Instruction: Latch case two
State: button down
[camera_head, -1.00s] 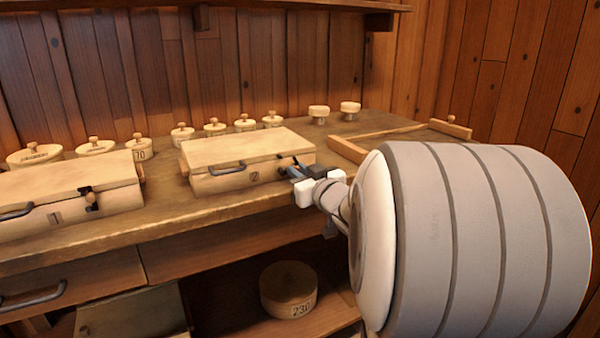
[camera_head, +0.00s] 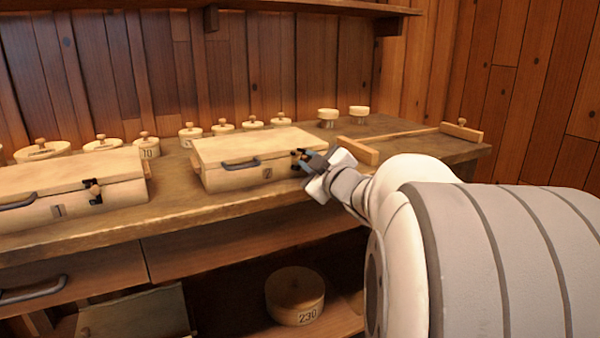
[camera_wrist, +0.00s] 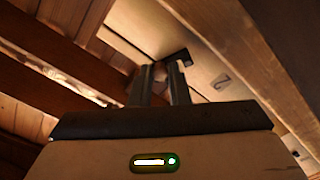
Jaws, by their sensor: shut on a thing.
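Case two (camera_head: 225,178) is a pale wooden box on the bench, its lid down, with a dark front handle and the number 2. Its dark latch (camera_head: 297,154) is at the right end of the front. My gripper (camera_head: 308,164) is at that latch, its fingers closed on it from the front right. In the wrist view the two dark fingers (camera_wrist: 162,84) meet the latch (camera_wrist: 178,57) in front of the case (camera_wrist: 212,76). The fingers hide part of the latch, so I cannot tell if it is fully fastened.
Case one (camera_head: 105,193) stands to the left with its own dark latch (camera_head: 93,191). Several lidded round boxes (camera_head: 190,136) line the back of the bench. A wooden frame (camera_head: 360,151) lies to the right. A round box marked 230 (camera_head: 295,290) sits on the shelf below.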

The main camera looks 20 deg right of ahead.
jog(key=shift+a+r+n+b, duration=0.1)
jog(key=shift+a+n+b, duration=0.1)
jog(key=shift+n+b, duration=0.4)
jog(key=shift+a+r+n+b, duration=0.1)
jog(key=shift+a+n+b, duration=0.1)
jog(key=shift+n, duration=0.75)
jog(key=shift+a+r+n+b, duration=0.15)
jog(key=shift+n+b, duration=0.25)
jog(key=shift+n, duration=0.35)
jog(key=c, duration=1.4)
grip_release()
jog(key=shift+s, duration=0.1)
jog(key=s+p, duration=0.2)
jog(key=s, duration=0.5)
jog(key=shift+s+d+p, duration=0.15)
jog(key=shift+s+p, duration=0.15)
jog(key=shift+s, duration=0.05)
